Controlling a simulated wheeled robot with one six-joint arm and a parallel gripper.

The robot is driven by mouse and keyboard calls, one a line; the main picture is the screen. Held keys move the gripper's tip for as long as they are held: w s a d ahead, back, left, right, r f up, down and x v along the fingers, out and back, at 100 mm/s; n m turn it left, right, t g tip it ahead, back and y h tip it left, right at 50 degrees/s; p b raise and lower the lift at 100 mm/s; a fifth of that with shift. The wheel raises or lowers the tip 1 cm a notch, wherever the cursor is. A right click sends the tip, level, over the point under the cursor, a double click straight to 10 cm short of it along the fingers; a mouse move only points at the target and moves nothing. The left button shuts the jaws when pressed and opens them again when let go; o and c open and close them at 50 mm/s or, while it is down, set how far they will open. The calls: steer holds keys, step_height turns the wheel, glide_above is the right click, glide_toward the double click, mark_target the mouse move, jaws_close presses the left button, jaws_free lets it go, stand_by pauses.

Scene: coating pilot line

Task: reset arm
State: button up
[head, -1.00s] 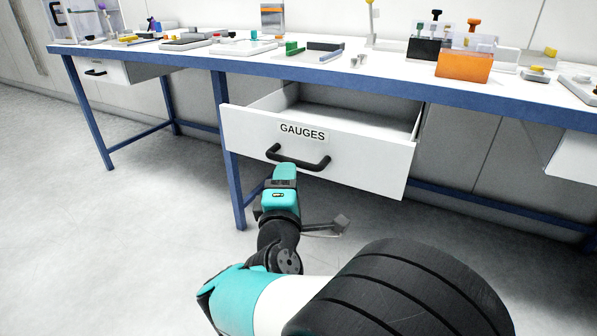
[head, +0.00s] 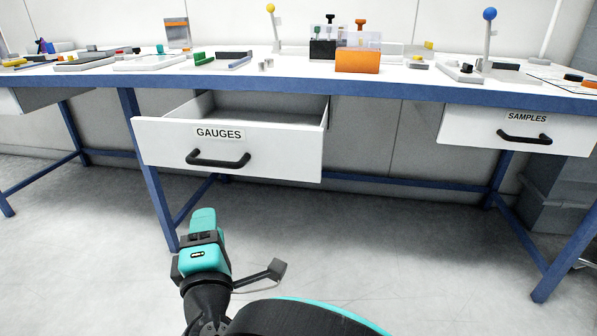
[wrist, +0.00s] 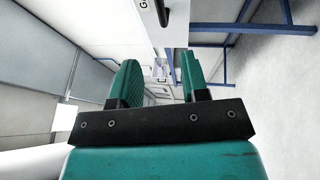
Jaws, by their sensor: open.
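My gripper (head: 203,222) is low in front of the bench in the head view, below the GAUGES drawer and apart from its handle. In the wrist view its two teal fingers (wrist: 158,82) stand apart with nothing between them. The GAUGES drawer (head: 285,150) is pulled out and its inside partly shows; the part I see looks empty. Its black handle (head: 218,162) is free. In the wrist view the handle (wrist: 162,12) shows at the top edge, beyond the fingers.
The blue-framed bench (head: 400,92) carries an orange block (head: 358,61), a blue-knobbed lever (head: 489,35) and several small parts. The SAMPLES drawer (head: 480,128) at right looks shut. A blue bench leg (head: 150,185) stands just behind my gripper. The floor (head: 400,240) in front is clear.

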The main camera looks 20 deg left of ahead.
steer(key=w+d+r+m+g+h, duration=0.35)
steer(key=w+d+m+h, duration=0.55)
steer(key=w+d, duration=0.65)
steer(key=d+m+g, duration=0.4)
steer(key=d+m, duration=0.1)
steer(key=d, duration=0.6)
steer(key=s+d+r+m+g+y, duration=0.15)
steer(key=s+d+g, duration=0.35)
steer(key=s+d, duration=0.5)
steer(key=s+d+r+m+g+y, duration=0.1)
steer(key=s+d+r+m+g, duration=0.4)
steer(key=s, duration=0.9)
step_height(320, 180, up, 26)
steer(key=n+p, duration=0.2)
steer(key=p, duration=2.6)
steer(key=shift+s+d+r+p, duration=0.2)
steer(key=shift+s+d+p, duration=0.1)
steer(key=shift+s+d, duration=0.1)
